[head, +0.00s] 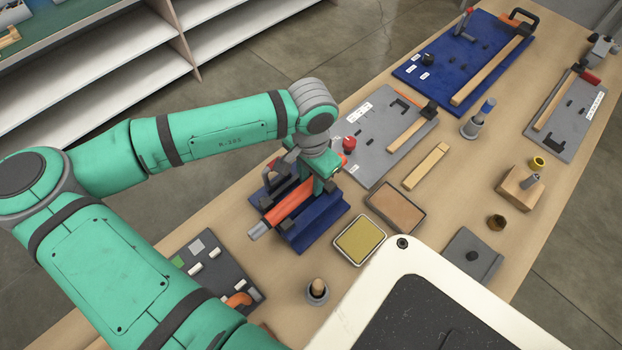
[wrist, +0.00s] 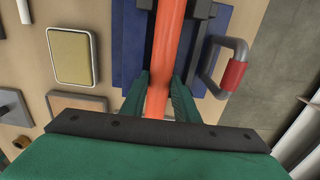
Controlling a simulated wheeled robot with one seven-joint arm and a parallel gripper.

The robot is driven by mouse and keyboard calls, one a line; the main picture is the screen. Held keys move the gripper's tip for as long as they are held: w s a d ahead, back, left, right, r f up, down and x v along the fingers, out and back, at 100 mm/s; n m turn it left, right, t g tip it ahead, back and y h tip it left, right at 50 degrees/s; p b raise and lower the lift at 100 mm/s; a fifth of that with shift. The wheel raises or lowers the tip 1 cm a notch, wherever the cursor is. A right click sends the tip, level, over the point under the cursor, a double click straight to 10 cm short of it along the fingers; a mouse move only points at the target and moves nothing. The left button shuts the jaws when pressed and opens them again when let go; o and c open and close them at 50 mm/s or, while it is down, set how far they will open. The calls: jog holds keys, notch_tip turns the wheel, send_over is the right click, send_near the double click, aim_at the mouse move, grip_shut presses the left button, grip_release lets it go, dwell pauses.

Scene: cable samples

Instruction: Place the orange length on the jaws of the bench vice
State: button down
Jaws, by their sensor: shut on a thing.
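The orange length (head: 290,205) is a thick orange rod or cable with a grey end, lying across the blue bench vice (head: 318,232) in the head view. My gripper (head: 318,182) is above the vice, shut on the orange length. In the wrist view the orange length (wrist: 168,45) runs between the two green fingers of my gripper (wrist: 160,88), over the blue vice (wrist: 126,40). I cannot tell whether it touches the jaws or hangs just above them.
A yellow-topped tray (head: 360,240) and a brown-topped tray (head: 396,208) stand close right of the vice. A dark board with small parts (head: 213,262) lies to the left. A grey clamp board (head: 368,165) is behind. A grey handle with a red grip (wrist: 232,75) shows beside the vice.

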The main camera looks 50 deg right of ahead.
jog(key=shift+f, duration=0.2)
jog(key=shift+f, duration=0.1)
jog(key=c, duration=1.4)
grip_release()
jog(key=shift+o, duration=0.2)
jog(key=shift+s, duration=0.15)
notch_tip(320, 180, up, 12)
jog(key=shift+w, duration=0.2)
